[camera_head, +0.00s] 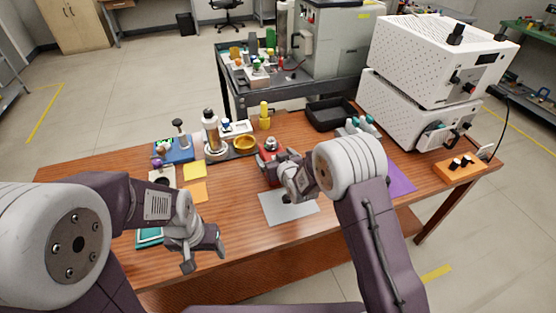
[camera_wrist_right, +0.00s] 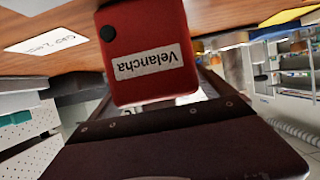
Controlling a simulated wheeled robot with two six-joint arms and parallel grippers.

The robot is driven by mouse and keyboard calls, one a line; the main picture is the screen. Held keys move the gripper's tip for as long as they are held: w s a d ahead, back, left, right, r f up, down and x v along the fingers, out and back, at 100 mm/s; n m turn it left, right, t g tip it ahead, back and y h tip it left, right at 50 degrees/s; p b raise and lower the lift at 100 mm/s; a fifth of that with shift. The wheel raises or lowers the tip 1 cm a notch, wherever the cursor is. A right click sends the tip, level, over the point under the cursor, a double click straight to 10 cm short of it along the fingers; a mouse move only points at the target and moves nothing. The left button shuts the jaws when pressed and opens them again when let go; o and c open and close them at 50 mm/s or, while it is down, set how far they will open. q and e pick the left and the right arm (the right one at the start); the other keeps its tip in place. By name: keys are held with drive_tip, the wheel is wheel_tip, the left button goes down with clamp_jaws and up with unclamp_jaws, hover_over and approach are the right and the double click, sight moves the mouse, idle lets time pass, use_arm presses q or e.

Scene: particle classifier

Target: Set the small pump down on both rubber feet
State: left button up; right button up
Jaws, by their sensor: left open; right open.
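A red box-shaped body with a white "Velancha" label, which I take to be the small pump (camera_wrist_right: 150,50), fills the upper middle of the right wrist view. In the head view the pump (camera_head: 267,153) is mostly hidden behind my right gripper, with a silvery part at its top. My right gripper (camera_head: 273,174) is open, right at the pump; whether it touches it I cannot tell. A dark round spot shows on the red face; whether it is a rubber foot is unclear. My left gripper (camera_head: 204,255) is open and empty near the table's front edge.
A grey mat (camera_head: 289,207) lies in front of the pump on the wooden table. A yellow bowl (camera_head: 245,143) and a bottle (camera_head: 211,132) stand left of it. A black tray (camera_head: 331,114) and white perforated machines (camera_head: 419,110) stand at right.

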drive_tip(key=v, duration=1.2)
drive_tip(key=s+d+f+g, duration=0.1)
drive_tip(key=d, duration=0.1)
drive_tip(key=s+d+f+m+g+h, duration=0.1)
drive_tip(key=d, duration=0.1)
drive_tip(key=s+d+f+g+h, duration=0.1)
drive_tip(key=s+d, duration=0.1)
drive_tip(key=shift+d+f+g, duration=0.1)
drive_tip(key=shift+f+g, duration=0.15)
drive_tip(key=shift+g, duration=0.15)
drive_tip(key=s+d, duration=0.1)
drive_tip(key=s+d+f+m+g, duration=0.1)
drive_tip(key=s, duration=0.1)
drive_tip(key=s+d+g+h, duration=0.1)
drive_tip(key=s, duration=0.1)
drive_tip(key=shift+s+d+f, duration=0.1)
drive_tip(key=shift+d+f, duration=0.25)
drive_tip(key=s+d+m+g, duration=0.1)
drive_tip(key=s+d+g, duration=0.1)
drive_tip(key=s, duration=0.4)
drive_tip(key=s+d+g+h, duration=0.1)
drive_tip(key=s+d+g, duration=0.1)
drive_tip(key=s+g, duration=0.2)
drive_tip(key=s, duration=0.3)
drive_tip(key=shift+d+f+m, duration=0.2)
drive_tip(key=shift+f+m, duration=0.05)
drive_tip(key=shift+m, duration=0.15)
drive_tip(key=c, duration=0.9)
